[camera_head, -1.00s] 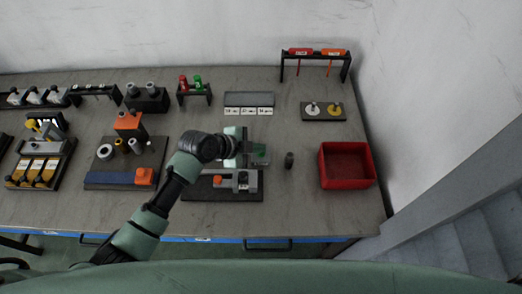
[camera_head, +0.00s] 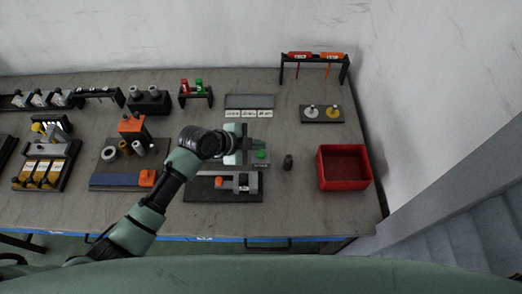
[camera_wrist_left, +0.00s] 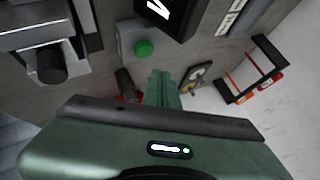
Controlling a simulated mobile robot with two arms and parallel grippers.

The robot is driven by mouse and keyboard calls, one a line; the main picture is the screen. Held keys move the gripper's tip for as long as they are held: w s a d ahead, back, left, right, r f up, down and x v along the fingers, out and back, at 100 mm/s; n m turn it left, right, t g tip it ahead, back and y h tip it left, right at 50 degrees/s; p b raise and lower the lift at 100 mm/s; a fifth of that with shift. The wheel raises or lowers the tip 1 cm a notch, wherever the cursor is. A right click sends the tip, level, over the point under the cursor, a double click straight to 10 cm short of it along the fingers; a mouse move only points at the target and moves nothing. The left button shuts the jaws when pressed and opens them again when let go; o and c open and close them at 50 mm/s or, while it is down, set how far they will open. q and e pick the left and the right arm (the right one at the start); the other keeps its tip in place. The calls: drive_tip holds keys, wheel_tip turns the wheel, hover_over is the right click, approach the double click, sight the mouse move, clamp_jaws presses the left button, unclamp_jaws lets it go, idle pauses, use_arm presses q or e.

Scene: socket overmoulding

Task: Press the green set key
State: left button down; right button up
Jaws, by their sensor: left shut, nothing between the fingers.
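The green set key (camera_head: 261,154) is a round green button on a small grey box, right of my left gripper. It also shows in the left wrist view (camera_wrist_left: 143,48), uncovered, on its grey box (camera_wrist_left: 128,36). My left gripper (camera_head: 243,146) is over the bench just left of the key in the head view. In the left wrist view its fingers (camera_wrist_left: 161,76) are together and empty, apart from the key in the picture. The height of the fingertips above the box cannot be told. My right gripper is not in view.
A clamp fixture (camera_head: 225,187) lies in front of the gripper. A small dark cylinder (camera_head: 288,162) and a red bin (camera_head: 344,168) stand to the right. A plate with two discs (camera_head: 322,113) and a tool rack (camera_head: 314,67) are behind. Bare bench surrounds the cylinder.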

sight(258, 155)
use_arm(q)
wheel_tip(258, 155, up, 4)
drive_tip(key=shift+f+p, duration=0.25)
drive_tip(key=shift+p, duration=0.9)
drive_tip(key=shift+f, duration=0.1)
